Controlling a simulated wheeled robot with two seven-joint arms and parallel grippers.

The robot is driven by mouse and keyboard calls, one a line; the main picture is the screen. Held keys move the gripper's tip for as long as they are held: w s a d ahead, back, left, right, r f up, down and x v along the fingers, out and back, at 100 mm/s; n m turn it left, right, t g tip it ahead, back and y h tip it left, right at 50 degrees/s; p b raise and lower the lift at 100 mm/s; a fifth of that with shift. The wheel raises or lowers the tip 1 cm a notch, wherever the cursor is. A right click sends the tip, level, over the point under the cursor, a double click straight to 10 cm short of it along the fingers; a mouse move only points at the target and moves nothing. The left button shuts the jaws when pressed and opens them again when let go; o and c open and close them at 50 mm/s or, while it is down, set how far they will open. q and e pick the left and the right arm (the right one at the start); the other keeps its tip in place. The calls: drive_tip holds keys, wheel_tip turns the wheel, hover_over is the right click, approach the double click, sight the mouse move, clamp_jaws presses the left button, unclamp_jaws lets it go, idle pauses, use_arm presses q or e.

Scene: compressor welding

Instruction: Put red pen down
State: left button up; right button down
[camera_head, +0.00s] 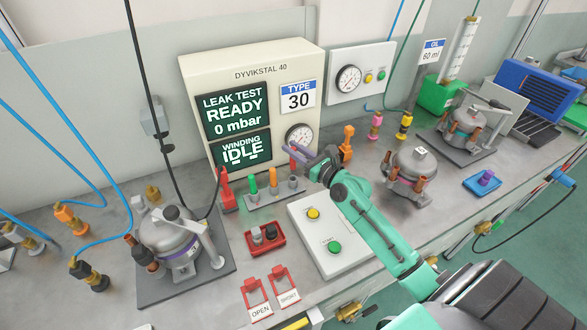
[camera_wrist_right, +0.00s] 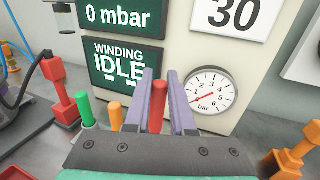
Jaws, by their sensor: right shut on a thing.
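My right gripper (camera_head: 299,154) is shut on the red pen (camera_head: 292,162), held upright in front of the leak test panel. In the right wrist view the red pen (camera_wrist_right: 157,106) stands between the two purple fingers, its lower part hidden by the gripper body. Below it in the head view is a small grey rack (camera_head: 262,202) with a green pen (camera_head: 253,185), an orange pen (camera_head: 273,178) and a grey holder (camera_head: 292,182) on its right. The held pen is above or at this right holder; I cannot tell if they touch. My left gripper is not in view.
The test panel (camera_head: 251,75) stands close behind the rack. A red clamp-like tool (camera_head: 227,190) is at its left and an orange one (camera_head: 346,145) at its right. A red tray (camera_head: 265,241) and a white button box (camera_head: 331,248) are in front.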

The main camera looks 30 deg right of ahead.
sight(295, 165)
drive_tip(key=shift+w+f+b, duration=0.1)
drive_tip(key=shift+f+b, duration=1.25)
drive_tip(key=shift+f, duration=1.4)
drive_tip(key=c, duration=0.8)
unclamp_jaws()
drive_tip(key=shift+a+r, duration=0.1)
drive_tip(key=shift+o, duration=0.2)
drive_tip(key=shift+f, duration=0.25)
drive_tip(key=b+v, duration=0.2)
drive_tip(key=v, duration=0.5)
drive_tip(key=shift+s, duration=0.3)
drive_tip(key=shift+a+r, duration=0.1)
drive_tip(key=shift+a, duration=0.05)
